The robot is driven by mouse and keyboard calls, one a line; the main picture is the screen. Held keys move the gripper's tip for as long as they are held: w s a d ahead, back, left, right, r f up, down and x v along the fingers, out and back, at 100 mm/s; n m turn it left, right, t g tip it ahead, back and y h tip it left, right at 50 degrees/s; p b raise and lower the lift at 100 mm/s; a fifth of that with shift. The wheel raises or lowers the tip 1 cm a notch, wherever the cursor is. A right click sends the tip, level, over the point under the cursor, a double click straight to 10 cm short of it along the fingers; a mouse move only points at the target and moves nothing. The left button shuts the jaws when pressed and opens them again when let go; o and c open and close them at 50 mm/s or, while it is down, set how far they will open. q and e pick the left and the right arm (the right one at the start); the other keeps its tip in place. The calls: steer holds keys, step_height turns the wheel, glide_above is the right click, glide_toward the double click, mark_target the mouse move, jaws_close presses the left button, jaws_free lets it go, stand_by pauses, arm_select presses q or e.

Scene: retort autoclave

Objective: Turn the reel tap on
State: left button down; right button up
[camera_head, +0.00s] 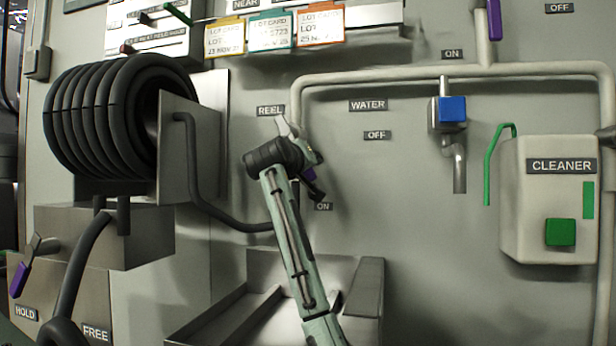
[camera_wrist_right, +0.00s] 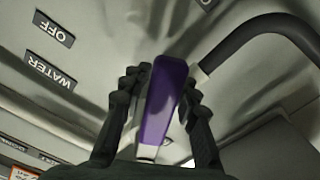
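In the right wrist view the purple handle (camera_wrist_right: 160,100) lies between the two dark fingers of the right gripper (camera_wrist_right: 160,90). The fingers are close against both its sides and look shut on it. My left gripper is not in view.
A hose reel (camera_head: 110,120) is at the left, its dark hose (camera_head: 220,215) running behind my right arm. A steel basin (camera_head: 365,290) is below. A blue-handled tap (camera_head: 452,109) and a cleaner box (camera_head: 545,210) are at the right. Lot cards (camera_head: 268,32) hang above.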

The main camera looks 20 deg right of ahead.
steer(key=shift+o, duration=0.7)
steer(key=shift+s+a, duration=0.1)
steer(key=v, duration=0.7)
steer(key=shift+s+a, duration=0.2)
steer(key=shift+s, duration=0.1)
